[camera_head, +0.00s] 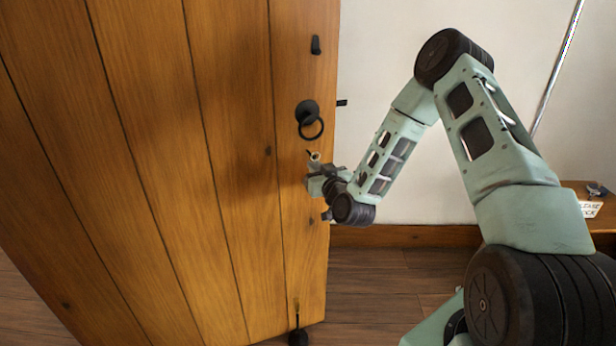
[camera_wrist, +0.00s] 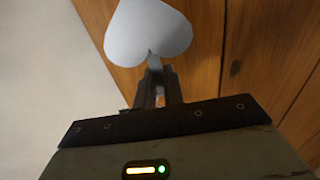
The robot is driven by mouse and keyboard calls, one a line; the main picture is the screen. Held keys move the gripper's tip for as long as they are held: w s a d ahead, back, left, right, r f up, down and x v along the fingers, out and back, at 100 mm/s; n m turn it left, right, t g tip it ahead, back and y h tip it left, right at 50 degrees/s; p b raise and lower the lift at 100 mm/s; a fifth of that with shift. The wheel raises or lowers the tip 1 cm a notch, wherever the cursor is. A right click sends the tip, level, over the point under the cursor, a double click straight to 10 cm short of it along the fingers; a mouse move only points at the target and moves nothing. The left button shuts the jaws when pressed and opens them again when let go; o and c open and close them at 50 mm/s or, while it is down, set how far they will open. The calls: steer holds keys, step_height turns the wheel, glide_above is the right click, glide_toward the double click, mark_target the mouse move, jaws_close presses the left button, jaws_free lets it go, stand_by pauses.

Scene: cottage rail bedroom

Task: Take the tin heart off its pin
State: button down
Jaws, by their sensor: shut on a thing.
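The tin heart (camera_wrist: 145,32) is a flat pale grey heart shape in the wrist view, its far end cut off by the top edge. A narrow tab joins it to the fingertips of my gripper (camera_wrist: 158,82), which are shut on it. In the head view my gripper (camera_head: 316,178) is at the wooden door (camera_head: 230,150), close to its right edge and below the black ring handle (camera_head: 311,127). A small dark pin (camera_head: 308,152) and a small pale piece show just above the gripper there. I cannot tell whether the heart still hangs on the pin.
A black peg (camera_head: 315,45) sits above the ring handle, and a black fitting (camera_head: 298,337) is at the door's bottom. A low wooden table (camera_head: 600,212) with a small sign (camera_head: 590,209) stands at the right. Bare floor (camera_head: 390,276) lies right of the door.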

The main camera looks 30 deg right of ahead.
steer(key=s+a+b, duration=0.1)
steer(key=s, duration=0.7)
steer(key=shift+a+b, duration=0.25)
steer(key=shift+b, duration=0.05)
stand_by(1.2)
steer(key=shift+s, duration=0.1)
stand_by(0.4)
